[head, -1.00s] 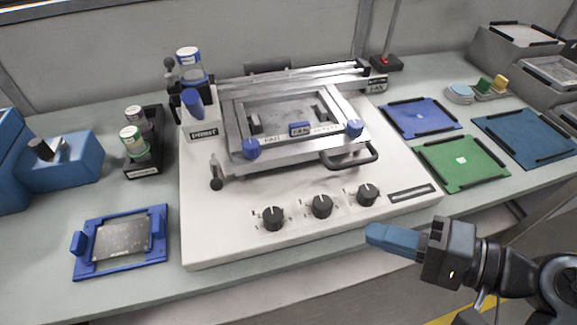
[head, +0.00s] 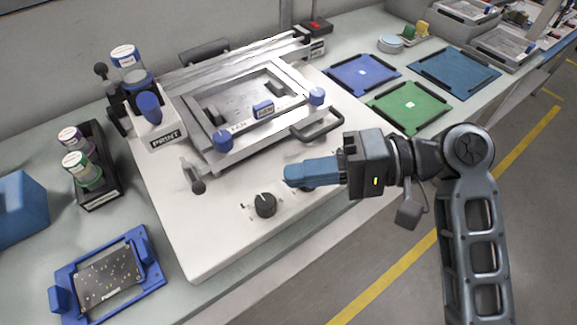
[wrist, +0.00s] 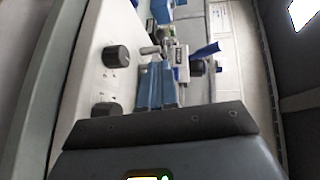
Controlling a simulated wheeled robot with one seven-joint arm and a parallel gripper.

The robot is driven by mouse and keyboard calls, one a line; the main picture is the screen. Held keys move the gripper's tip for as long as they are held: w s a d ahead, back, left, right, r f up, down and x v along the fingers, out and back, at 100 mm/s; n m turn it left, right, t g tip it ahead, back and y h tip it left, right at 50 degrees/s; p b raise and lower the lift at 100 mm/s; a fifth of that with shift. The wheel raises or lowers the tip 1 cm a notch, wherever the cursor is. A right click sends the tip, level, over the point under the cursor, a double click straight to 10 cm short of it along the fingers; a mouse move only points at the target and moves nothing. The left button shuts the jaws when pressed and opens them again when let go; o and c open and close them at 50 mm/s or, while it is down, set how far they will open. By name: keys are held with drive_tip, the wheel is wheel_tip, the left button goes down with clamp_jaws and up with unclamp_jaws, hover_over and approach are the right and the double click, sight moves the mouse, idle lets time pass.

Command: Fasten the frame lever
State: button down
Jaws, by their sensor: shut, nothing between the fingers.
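A white printing machine (head: 215,245) bears a metal frame (head: 205,140) with two blue knobs and a black handle (head: 317,126). A small metal lever with a dark ball end (head: 197,184) sticks out at the frame's front left corner; it looks like the frame lever. A blue lever (head: 149,105) stands by the PRINT label. My gripper (head: 289,174) has blue fingers, shut and empty. It is above the machine's front, right of the small lever and apart from it. The fingers also show in the wrist view (wrist: 158,88), pointing toward the lever side.
Black dials (head: 264,205) line the machine's front; my gripper hides part of them. A blue fixture with a board (head: 140,268) lies at front left, a rack of jars (head: 99,194) behind it. Green (head: 383,117) and blue mats lie right.

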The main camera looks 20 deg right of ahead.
drive_tip(key=p, duration=0.1)
approach(190, 172)
drive_tip(key=a, duration=0.1)
drive_tip(key=s+a, duration=0.1)
drive_tip(key=a, duration=0.1)
drive_tip(key=a+f, duration=0.1)
drive_tip(key=shift+s+a+f, duration=0.1)
drive_tip(key=shift+s+a, duration=0.1)
drive_tip(key=shift+s, duration=0.2)
